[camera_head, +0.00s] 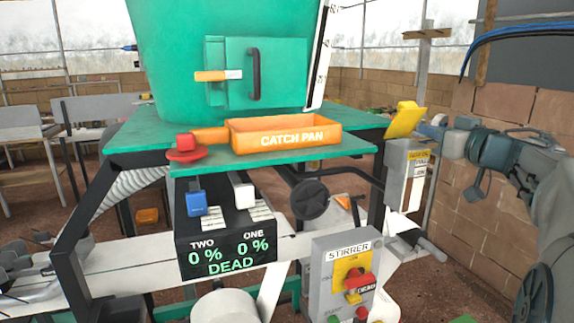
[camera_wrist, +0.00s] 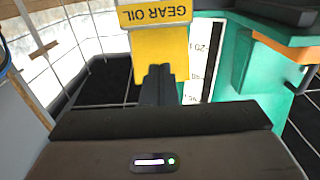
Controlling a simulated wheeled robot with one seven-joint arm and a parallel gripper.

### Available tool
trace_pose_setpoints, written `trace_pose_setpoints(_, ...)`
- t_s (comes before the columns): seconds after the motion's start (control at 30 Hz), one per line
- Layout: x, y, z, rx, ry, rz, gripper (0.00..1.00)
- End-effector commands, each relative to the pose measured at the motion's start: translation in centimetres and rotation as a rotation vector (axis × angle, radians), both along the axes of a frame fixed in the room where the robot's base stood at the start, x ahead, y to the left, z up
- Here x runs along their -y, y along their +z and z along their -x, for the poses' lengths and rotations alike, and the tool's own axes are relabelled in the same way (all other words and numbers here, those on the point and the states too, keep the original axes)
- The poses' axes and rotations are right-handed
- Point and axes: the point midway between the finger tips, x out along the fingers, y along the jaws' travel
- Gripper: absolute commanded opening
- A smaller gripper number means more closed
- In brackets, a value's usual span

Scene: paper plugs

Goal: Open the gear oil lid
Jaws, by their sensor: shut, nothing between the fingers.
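The yellow gear oil lid (camera_head: 405,119) stands tilted up at a slant above a grey box (camera_head: 397,165) on the right side of the green machine. In the wrist view the yellow lid (camera_wrist: 148,50) is straight ahead, with an upside-down GEAR OIL label at the top. My gripper (camera_wrist: 160,72) is shut and empty, its fingertips in front of the yellow face. I cannot tell whether they touch it. In the head view my gripper (camera_head: 433,128) is just right of the lid. The inside of the box is hidden.
An orange catch pan (camera_head: 333,139) sits on the green table (camera_head: 352,148) left of the lid. The stirrer box (camera_head: 330,285) stands below. A brick wall (camera_head: 500,105) is behind my arm.

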Motion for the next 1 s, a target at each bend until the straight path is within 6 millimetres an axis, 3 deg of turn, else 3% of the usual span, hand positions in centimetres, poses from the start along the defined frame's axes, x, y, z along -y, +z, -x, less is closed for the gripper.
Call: trace_pose_setpoints(1.0, -1.7, 1.3, -4.7, 0.0, 0.002, 0.0, 0.0)
